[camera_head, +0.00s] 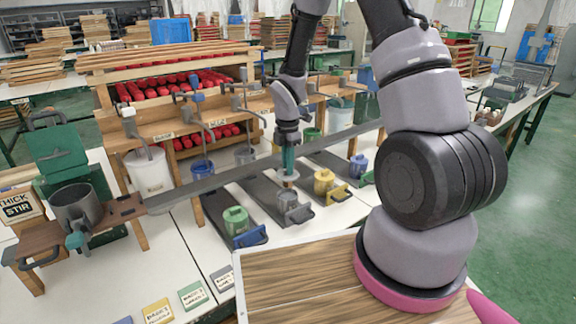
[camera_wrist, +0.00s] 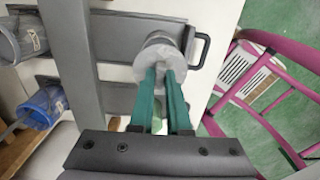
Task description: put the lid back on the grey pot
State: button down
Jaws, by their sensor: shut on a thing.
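The grey pot (camera_head: 287,199) stands upright on a dark sliding tray (camera_head: 258,203), near its handle end. My gripper (camera_head: 289,170) points down directly above the pot, with its teal fingers shut on a pale grey lid (camera_head: 287,179). The lid is roughly level and close over the pot's mouth; I cannot tell whether it touches the rim. In the wrist view, my gripper (camera_wrist: 161,76) holds the round lid (camera_wrist: 146,63) by its middle. The lid hides most of the pot there.
A green pot (camera_head: 235,220) stands on the tray to the left, and a yellow pot (camera_head: 323,181) and blue pot (camera_head: 357,166) to the right. A grey rail (camera_head: 215,178) runs behind. A white bucket (camera_head: 149,173) and dark stirring vessel (camera_head: 76,205) stand further left.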

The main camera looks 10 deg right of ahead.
notch_tip(320, 180, down, 6)
jog(key=shift+f, duration=0.2)
dwell(0.5)
jog(key=shift+f, duration=0.15)
dwell(1.9)
jog(key=shift+c, duration=1.6)
grip_release()
jog(key=shift+r, duration=3.5)
